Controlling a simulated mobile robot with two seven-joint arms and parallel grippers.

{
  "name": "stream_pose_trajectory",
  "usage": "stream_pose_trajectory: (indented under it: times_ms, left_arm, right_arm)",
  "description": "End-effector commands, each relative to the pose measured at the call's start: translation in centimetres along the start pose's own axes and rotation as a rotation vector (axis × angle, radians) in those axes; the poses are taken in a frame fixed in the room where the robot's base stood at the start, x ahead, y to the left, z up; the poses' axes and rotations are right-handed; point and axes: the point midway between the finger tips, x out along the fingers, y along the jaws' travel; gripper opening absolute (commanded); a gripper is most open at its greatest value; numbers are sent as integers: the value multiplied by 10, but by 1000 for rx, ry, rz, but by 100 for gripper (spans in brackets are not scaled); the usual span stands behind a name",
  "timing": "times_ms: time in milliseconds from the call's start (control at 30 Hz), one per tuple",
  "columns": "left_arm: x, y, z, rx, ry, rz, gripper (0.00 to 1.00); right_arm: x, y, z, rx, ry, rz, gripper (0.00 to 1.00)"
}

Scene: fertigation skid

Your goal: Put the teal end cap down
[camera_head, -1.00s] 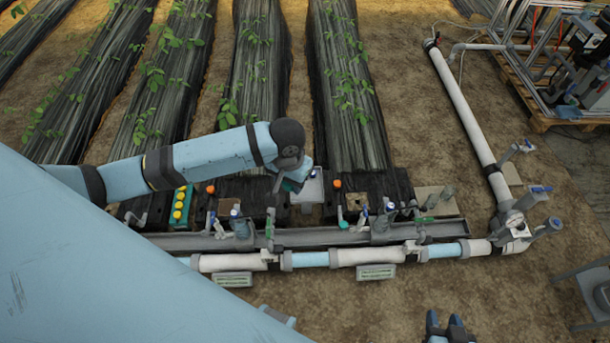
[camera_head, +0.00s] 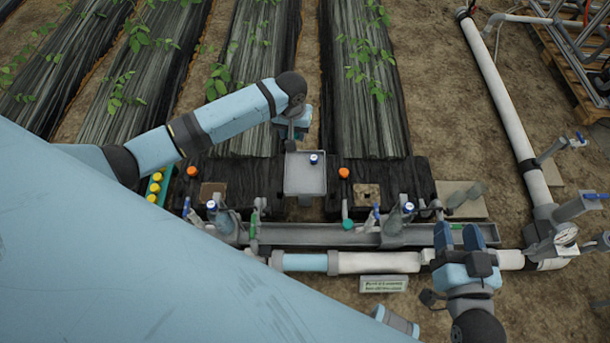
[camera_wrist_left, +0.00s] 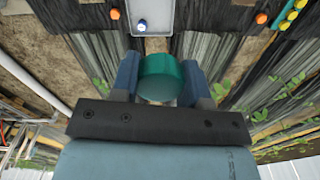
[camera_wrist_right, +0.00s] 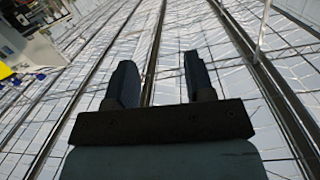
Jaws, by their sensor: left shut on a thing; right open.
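The teal end cap (camera_wrist_left: 160,78) sits between the fingers of my left gripper (camera_wrist_left: 158,72) in the left wrist view. My left gripper (camera_head: 291,130) is shut on it. In the head view that gripper hangs at the far edge of a grey tray (camera_head: 304,181), and the cap is mostly hidden there. The tray also shows in the left wrist view (camera_wrist_left: 165,14), beyond the cap. My right gripper (camera_head: 459,236) is open over the right part of the pipe run. Its fingers (camera_wrist_right: 156,82) are apart and empty in the right wrist view.
A small blue-and-white piece (camera_head: 313,159) stands in the tray. Orange knobs (camera_head: 344,173) flank the tray. A grey trough (camera_head: 310,236) with valves and a white pipe (camera_head: 375,262) run in front. Yellow-topped pieces (camera_head: 155,187) stand at left. Planted black rows lie behind.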

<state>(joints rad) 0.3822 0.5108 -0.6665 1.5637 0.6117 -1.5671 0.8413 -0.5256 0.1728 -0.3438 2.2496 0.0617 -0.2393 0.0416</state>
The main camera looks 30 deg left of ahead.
Motion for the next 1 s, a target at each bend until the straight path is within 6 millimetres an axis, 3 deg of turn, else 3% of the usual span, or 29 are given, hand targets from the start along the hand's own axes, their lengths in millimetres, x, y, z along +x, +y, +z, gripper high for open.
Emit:
stream_pose_trajectory:
  times_ms: [33,300,433,667,1000]
  left_arm:
    - [41,-1,-8,-23,-1,0,19]
    - [142,-5,-37,-122,-11,1,19]
    - [171,-6,-45,-154,-16,0,19]
    - [196,-8,-50,-174,-20,-2,19]
    - [283,-7,-48,-174,-21,-2,19]
  right_arm:
    - [4,0,21,5,38,-14,49]
    - [5,-13,30,47,210,-86,49]
    - [3,-17,29,60,264,-110,49]
    - [1,-20,31,71,286,-128,49]
    - [13,-15,89,66,104,-148,49]
